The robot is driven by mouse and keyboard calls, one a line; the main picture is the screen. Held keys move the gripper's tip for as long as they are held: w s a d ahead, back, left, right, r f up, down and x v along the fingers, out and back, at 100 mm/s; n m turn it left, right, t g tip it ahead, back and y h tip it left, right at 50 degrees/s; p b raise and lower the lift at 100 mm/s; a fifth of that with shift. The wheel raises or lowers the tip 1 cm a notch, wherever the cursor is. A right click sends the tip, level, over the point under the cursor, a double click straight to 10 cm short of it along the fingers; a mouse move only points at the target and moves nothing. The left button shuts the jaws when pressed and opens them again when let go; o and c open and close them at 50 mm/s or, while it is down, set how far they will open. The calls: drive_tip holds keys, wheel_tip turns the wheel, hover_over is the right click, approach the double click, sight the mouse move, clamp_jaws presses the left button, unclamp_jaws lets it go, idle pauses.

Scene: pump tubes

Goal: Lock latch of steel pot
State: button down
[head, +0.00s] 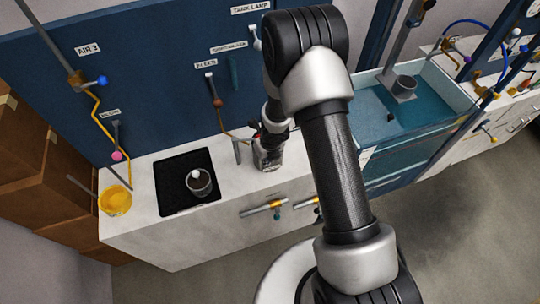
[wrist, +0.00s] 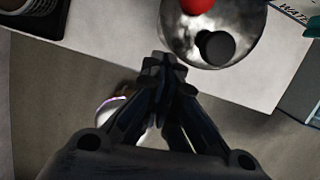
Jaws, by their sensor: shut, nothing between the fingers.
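The steel pot (wrist: 183,38) is a shiny round vessel at the top of the wrist view, cut off by the frame edge. A red knob (wrist: 197,5) and a black round part (wrist: 215,46) show on it. I cannot tell which part is the latch. My gripper (wrist: 165,64) is shut and empty, its fingertips at the pot's near rim in the picture. Whether they touch it I cannot tell. In the head view the pot (head: 268,158) stands on the white counter, partly hidden by my arm and gripper.
The white counter (head: 140,217) carries a black mat (head: 171,205) with a dark cup (head: 199,183). A water tank (head: 415,125) stands to the right. Brass-coloured valves (head: 263,209) stick out of the counter's front.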

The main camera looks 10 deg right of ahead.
drive_tip(key=p+v, duration=0.5)
drive_tip(key=v, duration=0.5)
drive_tip(key=shift+a+r, duration=0.1)
drive_tip(key=shift+w, duration=0.1)
